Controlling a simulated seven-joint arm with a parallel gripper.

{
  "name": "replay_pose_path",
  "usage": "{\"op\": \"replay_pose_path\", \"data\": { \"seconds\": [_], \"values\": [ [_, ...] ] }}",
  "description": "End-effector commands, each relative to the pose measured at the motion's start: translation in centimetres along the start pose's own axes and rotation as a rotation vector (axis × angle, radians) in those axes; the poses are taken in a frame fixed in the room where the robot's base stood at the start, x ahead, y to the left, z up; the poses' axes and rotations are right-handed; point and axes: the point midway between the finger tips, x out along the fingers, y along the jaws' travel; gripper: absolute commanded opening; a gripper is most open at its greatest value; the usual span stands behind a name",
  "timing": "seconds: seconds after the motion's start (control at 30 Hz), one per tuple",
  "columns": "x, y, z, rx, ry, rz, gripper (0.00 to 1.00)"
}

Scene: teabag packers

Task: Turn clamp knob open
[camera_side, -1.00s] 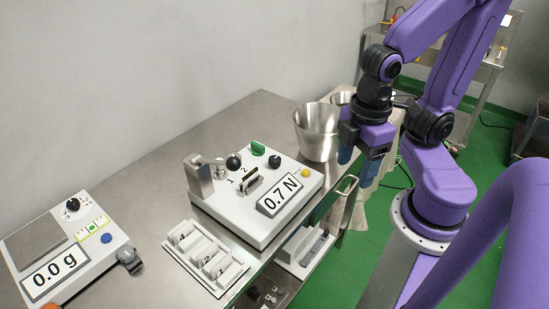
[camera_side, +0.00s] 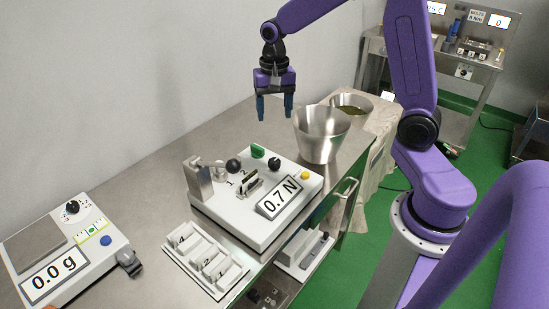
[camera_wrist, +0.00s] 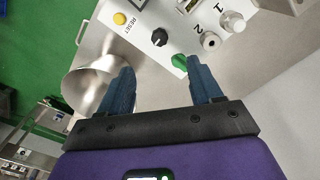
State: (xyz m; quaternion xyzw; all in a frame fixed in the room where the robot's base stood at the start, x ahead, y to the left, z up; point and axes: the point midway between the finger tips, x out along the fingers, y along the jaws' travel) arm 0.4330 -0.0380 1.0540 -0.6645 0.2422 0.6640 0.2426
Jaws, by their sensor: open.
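The force tester (camera_side: 235,215) is a white box with a "0.7 N" display. I cannot tell which is the clamp knob. The wrist view shows the black knob (camera_wrist: 159,37) beyond my fingertips and the green knob (camera_wrist: 180,62) close by the right fingertip in the picture. My gripper (camera_side: 275,107) is open, empty and pointing down, above the table behind the tester, apart from it.
A steel bucket (camera_side: 322,140) stands right of the tester. A yellow RESET button (camera_side: 305,175) is on the tester's right corner. A white slotted tray (camera_side: 188,258) lies in front, and a scale (camera_side: 75,232) reading "0.0 g" is at the left. Table behind the tester is bare.

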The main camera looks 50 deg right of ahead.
Motion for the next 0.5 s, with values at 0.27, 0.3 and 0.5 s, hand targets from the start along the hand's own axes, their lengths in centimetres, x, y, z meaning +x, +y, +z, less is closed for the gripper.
{"op": "replay_pose_path", "data": {
  "seconds": [0.27, 0.3, 0.5],
  "values": [
    [1.3, 0.4, -1.7, 0.09, -0.002, 0.003, 0.64],
    [1.7, 0.5, -1.7, 0.09, -0.003, 0.004, 0.64],
    [5.2, 0.5, -1.6, 0.088, -0.005, 0.006, 0.64]
  ]
}}
